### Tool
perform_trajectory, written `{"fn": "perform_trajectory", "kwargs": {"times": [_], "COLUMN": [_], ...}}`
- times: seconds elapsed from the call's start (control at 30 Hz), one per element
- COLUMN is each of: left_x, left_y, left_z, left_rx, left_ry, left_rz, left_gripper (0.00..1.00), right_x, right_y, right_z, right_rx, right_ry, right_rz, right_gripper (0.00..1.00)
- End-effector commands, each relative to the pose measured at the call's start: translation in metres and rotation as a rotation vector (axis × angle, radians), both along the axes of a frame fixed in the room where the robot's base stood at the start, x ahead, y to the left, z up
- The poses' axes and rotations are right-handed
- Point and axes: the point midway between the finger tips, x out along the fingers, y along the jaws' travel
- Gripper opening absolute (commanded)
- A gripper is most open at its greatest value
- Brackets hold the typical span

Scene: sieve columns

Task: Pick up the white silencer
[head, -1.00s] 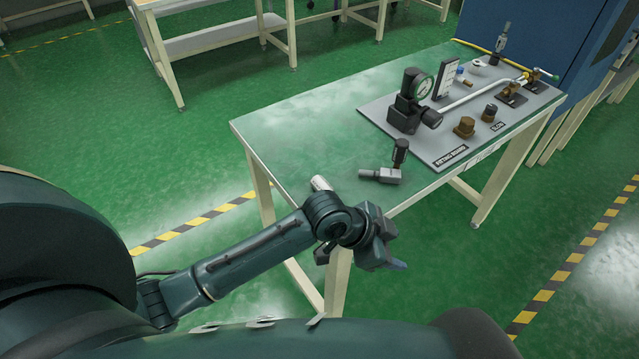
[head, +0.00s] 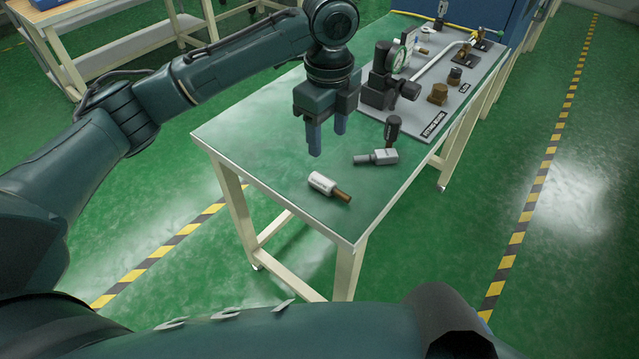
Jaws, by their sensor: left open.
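The white silencer (head: 322,183) is a short white cylinder with a brass threaded end pointing right and toward me. It lies on its side on the green table top (head: 262,152), near the front corner. My left gripper (head: 327,143) hangs above the table, fingers pointing down. It is open and empty, and in the head view its fingertips show a little above the silencer, apart from it. My right gripper is not in view.
A grey fitting with a black knob (head: 382,156) lies right of the silencer. Behind it is a grey board (head: 432,143) with a gauge (head: 397,57), black regulator (head: 378,91), brass fittings (head: 437,94) and a pipe. The table's left part is clear.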

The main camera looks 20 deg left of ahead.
Motion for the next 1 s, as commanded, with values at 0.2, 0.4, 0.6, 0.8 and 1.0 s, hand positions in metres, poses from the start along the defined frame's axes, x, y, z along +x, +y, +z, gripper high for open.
{"fn": "perform_trajectory", "kwargs": {"times": [0.2, 0.4, 0.6, 0.8, 1.0], "left_x": [-0.001, 0.0, 0.0, 0.001, 0.001], "left_y": [0.002, 0.002, 0.002, 0.003, 0.003], "left_z": [-0.029, -0.065, -0.079, -0.106, -0.128], "left_rx": [0.007, 0.006, 0.006, 0.006, 0.004], "left_ry": [0.006, 0.004, 0.002, 0.004, 0.001], "left_rz": [-0.002, -0.001, -0.002, 0.0, -0.001], "left_gripper": [0.54, 0.54, 0.54, 0.54, 0.54], "right_x": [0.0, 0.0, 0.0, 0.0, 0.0], "right_y": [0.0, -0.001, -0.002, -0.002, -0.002], "right_z": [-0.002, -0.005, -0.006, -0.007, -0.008], "right_rx": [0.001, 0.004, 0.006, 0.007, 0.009], "right_ry": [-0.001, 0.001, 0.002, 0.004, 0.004], "right_rz": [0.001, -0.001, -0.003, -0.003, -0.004], "right_gripper": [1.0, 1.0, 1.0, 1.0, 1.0]}}
